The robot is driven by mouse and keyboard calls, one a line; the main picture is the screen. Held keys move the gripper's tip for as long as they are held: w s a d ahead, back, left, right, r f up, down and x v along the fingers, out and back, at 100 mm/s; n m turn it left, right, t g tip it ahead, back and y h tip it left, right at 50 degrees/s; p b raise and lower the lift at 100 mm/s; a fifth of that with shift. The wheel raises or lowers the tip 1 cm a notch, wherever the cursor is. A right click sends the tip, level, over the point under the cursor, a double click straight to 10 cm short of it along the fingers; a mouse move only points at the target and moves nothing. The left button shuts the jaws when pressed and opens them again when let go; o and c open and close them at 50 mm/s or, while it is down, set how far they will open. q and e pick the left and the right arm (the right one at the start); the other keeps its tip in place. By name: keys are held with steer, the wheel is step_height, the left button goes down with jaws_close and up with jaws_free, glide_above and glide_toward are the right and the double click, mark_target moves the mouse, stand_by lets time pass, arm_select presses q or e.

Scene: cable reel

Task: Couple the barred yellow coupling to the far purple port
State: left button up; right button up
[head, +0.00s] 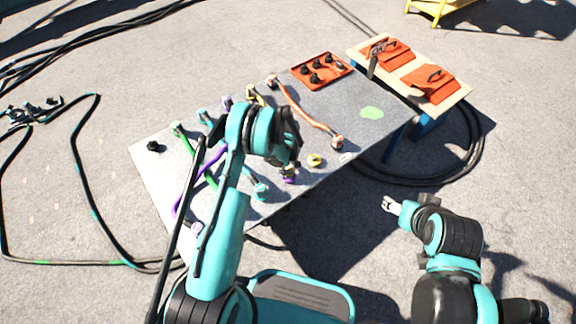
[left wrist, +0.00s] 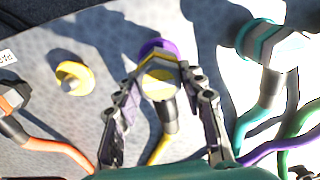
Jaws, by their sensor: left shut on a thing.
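The barred yellow coupling (left wrist: 160,82) is between the fingers of my left gripper (left wrist: 160,86) in the left wrist view, with a dark body and a yellow cable behind it. A purple ring, the purple port (left wrist: 152,46), shows right at its front end. The coupling overlaps the port there, and I cannot tell whether it is seated. In the head view my left gripper (head: 288,163) is low over the near edge of the table, and the purple port (head: 289,179) shows just below it. My right gripper (head: 389,204) is off the table, empty; its finger gap is unclear.
A free yellow port (left wrist: 73,78) lies left of the coupling. An orange coupling (left wrist: 14,97) is farther left and a teal one (left wrist: 268,42) is to the right. Green, purple and teal cables cross the grey table (head: 330,105). An orange tray (head: 322,70) sits at the back.

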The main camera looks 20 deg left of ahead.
arm_select(q)
steer(key=shift+f, duration=0.55)
stand_by(0.5)
steer(key=o, duration=1.3)
steer(key=shift+o, duration=0.2)
steer(key=shift+r, duration=0.1)
step_height(320, 180, up, 12)
